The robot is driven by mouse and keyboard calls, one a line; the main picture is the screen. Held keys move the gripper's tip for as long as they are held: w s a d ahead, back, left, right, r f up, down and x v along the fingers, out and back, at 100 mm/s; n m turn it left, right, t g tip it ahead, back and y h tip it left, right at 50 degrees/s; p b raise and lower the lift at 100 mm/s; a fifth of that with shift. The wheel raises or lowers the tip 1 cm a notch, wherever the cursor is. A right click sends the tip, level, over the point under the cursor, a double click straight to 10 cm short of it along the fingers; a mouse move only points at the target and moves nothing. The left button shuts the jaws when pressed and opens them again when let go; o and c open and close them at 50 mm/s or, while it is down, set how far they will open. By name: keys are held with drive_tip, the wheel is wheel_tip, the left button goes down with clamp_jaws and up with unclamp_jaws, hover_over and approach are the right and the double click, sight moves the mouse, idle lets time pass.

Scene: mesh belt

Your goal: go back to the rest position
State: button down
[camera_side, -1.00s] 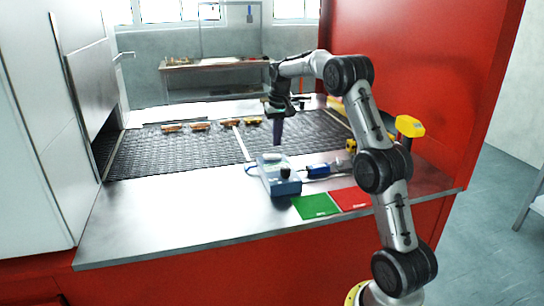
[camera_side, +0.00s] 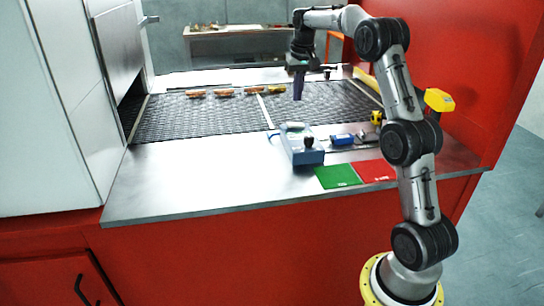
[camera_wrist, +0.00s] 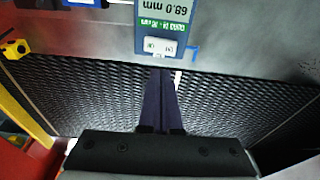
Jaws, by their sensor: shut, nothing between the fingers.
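My gripper (camera_side: 298,98) hangs fingers-down in the air over the black mesh belt (camera_side: 215,117), behind the blue-grey device. In the wrist view its dark fingers (camera_wrist: 163,72) are pressed together with nothing between them, pointing towards the device. The device (camera_side: 302,150) stands on the steel bench top. Its display shows in the wrist view (camera_wrist: 165,18), upside down, reading 68.0 mm.
Several brownish parts (camera_side: 225,92) lie in a row at the belt's far side. A green pad (camera_side: 337,176) and a red pad (camera_side: 374,171) lie at the front. A blue item (camera_side: 342,140) and a yellow item (camera_side: 376,117) are right of the device. The front left bench is clear.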

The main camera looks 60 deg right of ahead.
drive_tip(key=s+a+r+n+t, duration=0.2)
drive_tip(key=a+r, duration=0.8)
drive_tip(key=a, duration=0.1)
drive_tip(key=s+a+r+n+t, duration=0.1)
drive_tip(key=s+a+r+n, duration=0.2)
drive_tip(key=s+a, duration=0.8)
drive_tip(key=s+a+f+n, duration=0.1)
drive_tip(key=s+a+f, duration=0.3)
drive_tip(key=s+f, duration=0.3)
drive_tip(key=s+a+f+n+t+y, duration=0.1)
drive_tip(key=s+a+f+n, duration=0.1)
drive_tip(key=s+a+f, duration=0.3)
drive_tip(key=s+f, duration=0.1)
drive_tip(key=s, duration=0.2)
drive_tip(key=shift+a+f+n, duration=0.25)
drive_tip(key=shift+f+n, duration=0.05)
drive_tip(key=shift+f, duration=0.05)
